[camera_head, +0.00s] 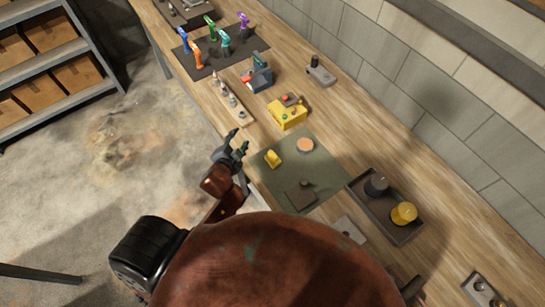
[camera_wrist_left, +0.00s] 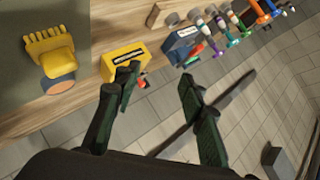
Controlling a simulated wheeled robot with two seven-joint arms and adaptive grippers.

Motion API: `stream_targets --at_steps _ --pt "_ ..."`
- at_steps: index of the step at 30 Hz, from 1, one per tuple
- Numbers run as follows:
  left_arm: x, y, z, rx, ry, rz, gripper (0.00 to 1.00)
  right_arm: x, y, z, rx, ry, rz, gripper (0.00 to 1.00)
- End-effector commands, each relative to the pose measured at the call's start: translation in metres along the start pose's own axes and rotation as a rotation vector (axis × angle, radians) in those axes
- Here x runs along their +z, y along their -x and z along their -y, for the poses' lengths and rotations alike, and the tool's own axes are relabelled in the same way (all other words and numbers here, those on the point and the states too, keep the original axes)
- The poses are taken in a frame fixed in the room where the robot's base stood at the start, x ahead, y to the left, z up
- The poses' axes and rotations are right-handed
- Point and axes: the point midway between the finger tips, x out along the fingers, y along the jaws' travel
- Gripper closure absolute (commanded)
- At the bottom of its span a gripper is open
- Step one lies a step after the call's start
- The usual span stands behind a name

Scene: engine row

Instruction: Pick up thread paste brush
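A small yellow brush-like piece (camera_head: 272,158), which I take for the thread paste brush, lies on the green mat (camera_head: 325,165) in the head view. In the left wrist view the yellow piece (camera_wrist_left: 50,52) has a toothed or bristled edge and lies at the upper left, close to a round orange-tan disc (camera_wrist_left: 58,85). My left gripper (camera_head: 234,147) is beside the bench edge, left of the mat and apart from the yellow piece. In the left wrist view its fingers (camera_wrist_left: 158,92) are spread with nothing between them. My right gripper does not show.
A yellow box (camera_head: 287,115), a blue-grey box (camera_head: 257,78) and a wooden strip with small pieces (camera_head: 230,100) stand beyond the mat. Colored tools stand on a dark mat (camera_head: 205,70). A dark tray (camera_head: 375,220) holds a black and a yellow piece. The wall bounds the bench's right side.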

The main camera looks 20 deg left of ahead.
Motion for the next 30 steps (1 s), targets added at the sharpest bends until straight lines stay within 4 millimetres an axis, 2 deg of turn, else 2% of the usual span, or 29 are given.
stream_targets --at_steps 1,2,3,5,7,10,12,13,14,15,17,18,20,22,23,24,26,28,30 --pt "-0.034 -0.001 0.02 -0.063 -0.086 -0.084 0.62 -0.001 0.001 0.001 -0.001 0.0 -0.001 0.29" --pt "-0.054 -0.001 0.03 -0.103 -0.145 -0.135 0.62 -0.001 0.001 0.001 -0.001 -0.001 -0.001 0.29" --pt "-0.083 0.0 0.042 -0.16 -0.228 -0.207 0.62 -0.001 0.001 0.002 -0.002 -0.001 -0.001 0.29" --pt "-0.128 0.005 0.055 -0.248 -0.363 -0.319 0.62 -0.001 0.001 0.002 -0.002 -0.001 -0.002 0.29" --pt "-0.182 0.016 0.063 -0.359 -0.541 -0.457 0.62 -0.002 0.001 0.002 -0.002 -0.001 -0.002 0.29" --pt "-0.264 0.045 0.054 -0.542 -0.848 -0.678 0.62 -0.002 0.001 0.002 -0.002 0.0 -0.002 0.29" --pt "-0.314 0.072 0.03 -0.678 -1.088 -0.844 0.62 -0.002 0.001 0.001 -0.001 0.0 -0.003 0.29" --pt "-0.331 0.083 0.016 -0.735 -1.196 -0.913 0.62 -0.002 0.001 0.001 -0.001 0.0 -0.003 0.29" --pt "-0.345 0.094 -0.001 -0.791 -1.303 -0.984 0.62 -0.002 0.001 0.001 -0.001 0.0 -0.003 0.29" --pt "-0.359 0.107 -0.025 -0.863 -1.448 -1.077 0.62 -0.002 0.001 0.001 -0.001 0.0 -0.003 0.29" --pt "-0.368 0.12 -0.065 -0.962 -1.669 -1.216 0.62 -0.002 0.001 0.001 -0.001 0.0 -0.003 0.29" --pt "-0.367 0.125 -0.092 -1.022 -1.817 -1.308 0.62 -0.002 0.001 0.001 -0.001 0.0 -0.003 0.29" --pt "-0.355 0.125 -0.131 -1.096 -2.043 -1.451 0.62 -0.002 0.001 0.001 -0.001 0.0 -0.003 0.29" --pt "-0.326 0.114 -0.168 -1.149 -2.309 -1.622 0.62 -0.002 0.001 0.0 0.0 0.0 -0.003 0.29" --pt "-0.31 0.105 -0.18 1.134 2.369 1.661 0.62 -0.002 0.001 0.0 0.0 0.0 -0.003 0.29" --pt "-0.285 0.091 -0.191 1.014 2.257 1.584 0.62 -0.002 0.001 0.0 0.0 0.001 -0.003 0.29" --pt "-0.246 0.066 -0.197 0.838 2.099 1.483 0.62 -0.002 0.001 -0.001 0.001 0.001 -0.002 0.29" --pt "-0.199 0.036 -0.187 0.641 1.934 1.39 0.62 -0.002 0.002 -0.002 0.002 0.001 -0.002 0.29" --pt "-0.159 0.01 -0.166 0.467 1.793 1.323 0.62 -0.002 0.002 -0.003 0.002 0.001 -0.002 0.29"
